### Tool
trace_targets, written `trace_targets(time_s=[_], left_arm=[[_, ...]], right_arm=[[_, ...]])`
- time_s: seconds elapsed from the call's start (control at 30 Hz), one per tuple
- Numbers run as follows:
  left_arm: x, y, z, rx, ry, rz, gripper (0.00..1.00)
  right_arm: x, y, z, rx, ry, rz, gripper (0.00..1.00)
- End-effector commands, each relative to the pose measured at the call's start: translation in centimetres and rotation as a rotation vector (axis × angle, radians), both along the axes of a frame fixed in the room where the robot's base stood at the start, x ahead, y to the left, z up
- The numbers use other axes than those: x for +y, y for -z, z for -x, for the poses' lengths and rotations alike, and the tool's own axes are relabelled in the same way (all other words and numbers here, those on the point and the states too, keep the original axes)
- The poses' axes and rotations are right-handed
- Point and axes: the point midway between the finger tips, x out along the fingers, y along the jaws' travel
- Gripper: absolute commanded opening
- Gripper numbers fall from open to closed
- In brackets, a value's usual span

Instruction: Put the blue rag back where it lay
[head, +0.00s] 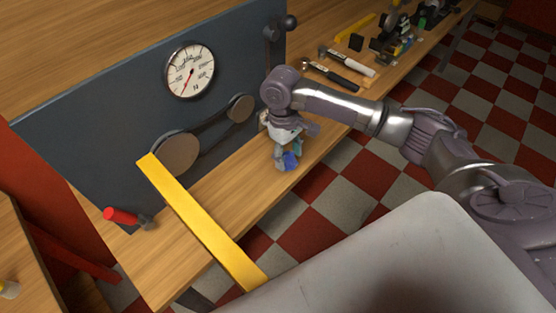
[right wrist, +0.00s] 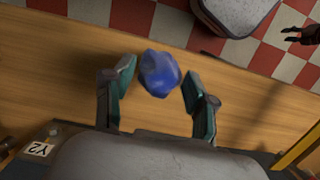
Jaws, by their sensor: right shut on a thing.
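The blue rag (right wrist: 159,73) is a crumpled bundle between the teal-padded fingers of my right gripper (right wrist: 157,80) in the right wrist view. The gripper is shut on it. In the head view the rag (head: 291,161) shows at the tips of my right gripper (head: 286,163), over the wooden bench (head: 235,190) in front of the grey panel. The fingers partly hide it there. I cannot tell whether the rag touches the bench.
The upright grey panel (head: 105,125) carries a dial gauge (head: 189,71) and belt pulleys (head: 176,153). A yellow bar (head: 205,225) crosses the bench. A red-handled tool (head: 122,216) lies at the left. Hammers (head: 335,77) and other tools lie at the back right. Bare wood surrounds the gripper.

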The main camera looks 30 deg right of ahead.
Motion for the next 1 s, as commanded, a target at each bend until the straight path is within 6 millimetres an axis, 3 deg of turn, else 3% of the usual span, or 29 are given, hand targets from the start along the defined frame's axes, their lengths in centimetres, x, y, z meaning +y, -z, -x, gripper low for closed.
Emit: trace_targets(time_s=[0.1, 0.23, 0.6, 0.93, 0.97, 1.0], left_arm=[[0.0, -0.2, 0.0, 0.0, -0.001, 0.0, 0.4], [-0.2, -0.3, 0.0, 0.0, -0.002, 0.003, 0.4], [-0.6, -1.1, 0.0, 0.0, -0.003, 0.008, 0.4], [-0.6, -1.0, 0.0, 0.0, -0.002, 0.008, 0.4], [-0.6, -1.0, 0.0, 0.0, -0.002, 0.008, 0.4], [-0.6, -1.0, 0.0, 0.0, -0.002, 0.008, 0.4]], right_arm=[[0.9, 1.2, -2.0, 0.0, 0.001, -0.001, 0.29], [1.3, 1.9, -3.1, -0.001, 0.0, 0.001, 0.29], [1.3, 5.9, -3.2, 0.001, -0.001, 0.001, 0.29], [1.3, 6.3, -3.2, 0.0, -0.001, 0.001, 0.29], [1.3, 6.3, -3.2, -0.001, -0.001, 0.0, 0.58], [1.3, 6.3, -3.3, -0.002, -0.001, 0.001, 0.65]])
